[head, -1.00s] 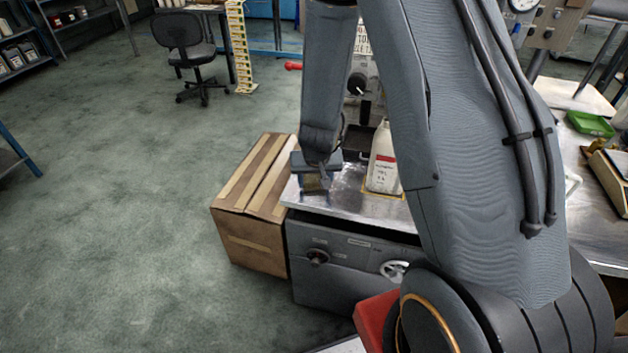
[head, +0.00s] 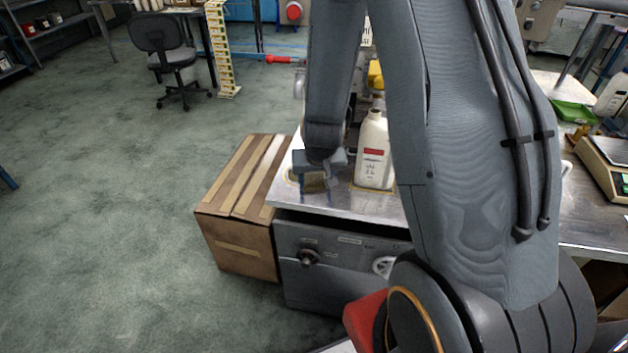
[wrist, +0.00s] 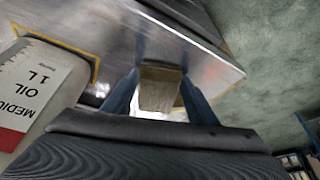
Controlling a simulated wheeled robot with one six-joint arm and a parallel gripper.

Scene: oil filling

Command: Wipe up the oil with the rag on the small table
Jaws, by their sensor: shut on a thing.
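My gripper (head: 318,170) is low over the left part of the small metal table (head: 345,207). In the wrist view, its two blue fingers (wrist: 160,98) are shut on a folded beige-brown rag (wrist: 161,74). The rag also shows under the gripper in the head view (head: 312,184), at or just above the tabletop; exact contact is unclear.
The bottle stands within a yellow outline close to the gripper. A cardboard box (head: 240,205) is against the table's left side. A machine with a yellow part (head: 375,75) rises behind the bottle. A black chair (head: 165,55) is farther back. Open floor lies left.

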